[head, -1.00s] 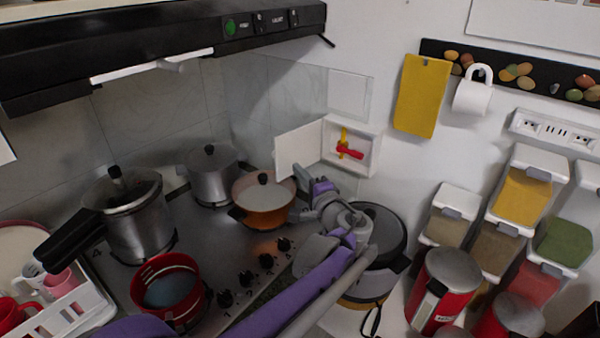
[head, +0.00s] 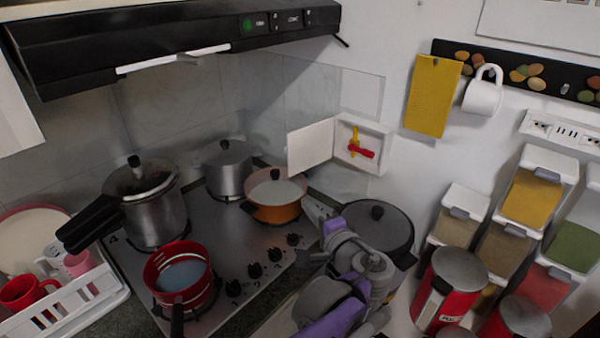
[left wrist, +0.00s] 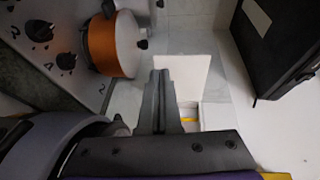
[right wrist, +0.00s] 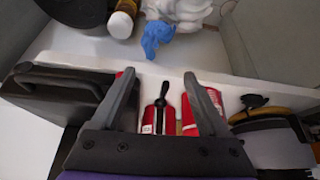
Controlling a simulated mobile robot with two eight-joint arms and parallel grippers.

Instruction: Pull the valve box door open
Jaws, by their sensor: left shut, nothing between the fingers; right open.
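The white valve box (head: 377,149) is on the wall right of the stove, with a red and yellow valve inside. Its white door (head: 311,148) stands open, swung out to the left. In the left wrist view the door (left wrist: 190,74) and part of the box (left wrist: 216,116) show beyond my fingers. My left gripper (head: 316,210) is shut and empty, below the box and apart from the door; its closed fingers (left wrist: 162,98) cover part of the left wrist view. My right gripper (right wrist: 160,76) is open and empty, seen only in the right wrist view, with red objects beyond it.
An orange pot (head: 274,212) stands on the stove below the door. A large lidded cooker (head: 384,222) is beside my left gripper. A yellow board (head: 432,96) and white mug (head: 483,93) hang to the right. Red canisters (head: 452,285) stand at lower right.

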